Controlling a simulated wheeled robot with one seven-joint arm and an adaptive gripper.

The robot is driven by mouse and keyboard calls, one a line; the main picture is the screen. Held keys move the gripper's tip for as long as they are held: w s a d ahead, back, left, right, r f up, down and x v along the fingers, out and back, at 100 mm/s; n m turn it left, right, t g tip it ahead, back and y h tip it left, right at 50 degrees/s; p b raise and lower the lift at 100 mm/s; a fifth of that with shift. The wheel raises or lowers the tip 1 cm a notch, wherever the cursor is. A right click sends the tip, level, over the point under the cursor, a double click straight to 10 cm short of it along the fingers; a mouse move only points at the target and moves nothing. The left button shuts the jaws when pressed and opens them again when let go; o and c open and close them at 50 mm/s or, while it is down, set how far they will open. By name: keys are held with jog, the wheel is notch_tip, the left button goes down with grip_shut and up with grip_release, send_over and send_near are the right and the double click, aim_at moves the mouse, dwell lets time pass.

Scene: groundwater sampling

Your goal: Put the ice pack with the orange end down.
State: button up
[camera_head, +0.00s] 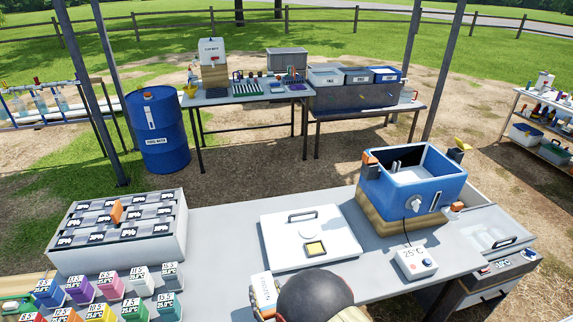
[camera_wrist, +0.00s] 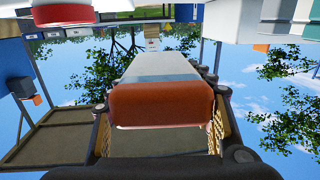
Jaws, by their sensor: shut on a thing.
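The ice pack with the orange end (camera_wrist: 160,104) is held in my gripper (camera_wrist: 160,135). In the wrist view its orange end faces the camera and its pale grey body stretches away, with a finger at each side. In the head view my gripper (camera_head: 268,308) is at the bottom edge, over the front of the grey table. A white labelled piece (camera_head: 262,289) shows beside it, apparently the same pack. My dark wrist hides part of the grip, and I cannot tell whether the pack touches the table.
A white lid (camera_head: 280,240) with a yellow-framed square lies on the grey table (camera_head: 220,235). A blue open cooler (camera_head: 408,190) and a 25°C display box (camera_head: 414,262) stand to the right.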

jog(key=w+d+f+m+h, duration=0.15)
jog(key=d+m+h, duration=0.35)
jog(key=d, duration=2.1)
jog(key=a+n+y, duration=0.1)
jog(key=a, duration=0.8)
jog(key=s+a+r+n+y, duration=0.1)
jog(key=a+n+y, duration=0.1)
jog(key=a, duration=0.7)
jog(key=a+n+y, duration=0.2)
jog(key=a, duration=0.7)
jog(key=shift+s+r, duration=0.2)
jog(key=shift+r, duration=0.2)
jog(key=shift+w+a+r+m+h, duration=0.1)
jog(key=shift+w+m+h, duration=0.15)
jog(key=shift+m+h, duration=0.05)
jog(key=shift+w+d+h, duration=0.3)
jog(key=shift+w+d, duration=0.05)
jog(key=shift+d, duration=0.15)
jog(key=shift+w+d+m+h, duration=0.2)
jog(key=shift+d+m+h, duration=0.1)
jog(key=shift+d+m, duration=0.2)
jog(key=shift+f, duration=0.2)
